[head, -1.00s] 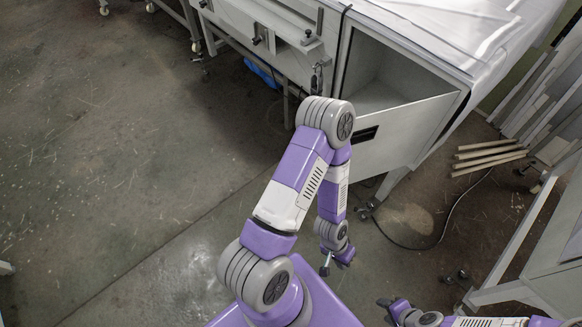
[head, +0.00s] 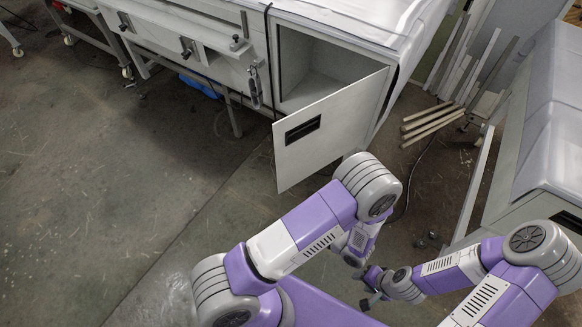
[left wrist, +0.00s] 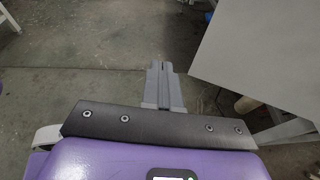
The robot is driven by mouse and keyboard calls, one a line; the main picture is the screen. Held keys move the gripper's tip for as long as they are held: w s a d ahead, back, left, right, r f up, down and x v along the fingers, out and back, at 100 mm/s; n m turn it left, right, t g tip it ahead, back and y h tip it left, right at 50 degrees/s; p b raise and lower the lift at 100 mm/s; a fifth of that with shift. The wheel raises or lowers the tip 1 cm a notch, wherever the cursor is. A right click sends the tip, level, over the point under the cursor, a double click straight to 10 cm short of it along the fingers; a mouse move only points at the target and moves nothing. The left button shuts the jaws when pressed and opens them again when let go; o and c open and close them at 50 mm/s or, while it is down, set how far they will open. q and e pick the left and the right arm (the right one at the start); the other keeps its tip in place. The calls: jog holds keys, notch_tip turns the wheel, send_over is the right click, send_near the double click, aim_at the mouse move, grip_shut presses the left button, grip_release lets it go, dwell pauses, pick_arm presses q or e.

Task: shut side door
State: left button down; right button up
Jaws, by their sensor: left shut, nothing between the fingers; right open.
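The side door (head: 335,135) is a light grey panel with a black recessed handle (head: 303,130). It stands open, swung out from the cabinet (head: 350,25), with the dark-edged compartment (head: 300,75) showing behind it. My left arm reaches up in front, below the door; its gripper is mostly hidden in the head view. In the left wrist view my left gripper (left wrist: 163,68) is shut and empty, with a pale panel (left wrist: 262,55), probably the door, to its right. My right gripper (head: 371,294) is open and empty, low in the head view, apart from the door.
Wooden bars (head: 428,122) lie on the floor right of the cabinet, below leaning boards. A pale machine (head: 545,130) stands at the right. Clamps (head: 254,85) hang on the machine front left of the opening. The floor (head: 100,190) at the left is clear.

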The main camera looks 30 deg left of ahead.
pick_arm(q)
jog(key=w+d+r+m+t+y, duration=0.2)
jog(key=w+d+r+m+t, duration=0.15)
jog(key=w+r+t, duration=0.2)
send_near(286, 161)
jog(key=shift+n+t, duration=0.35)
jog(key=x, duration=0.3)
jog(key=p+x, duration=0.1)
jog(key=x, duration=0.1)
jog(key=shift+s+a, duration=0.2)
jog(key=shift+a, duration=0.05)
jog(key=shift+x, duration=0.8)
jog(key=shift+w+a, duration=0.1)
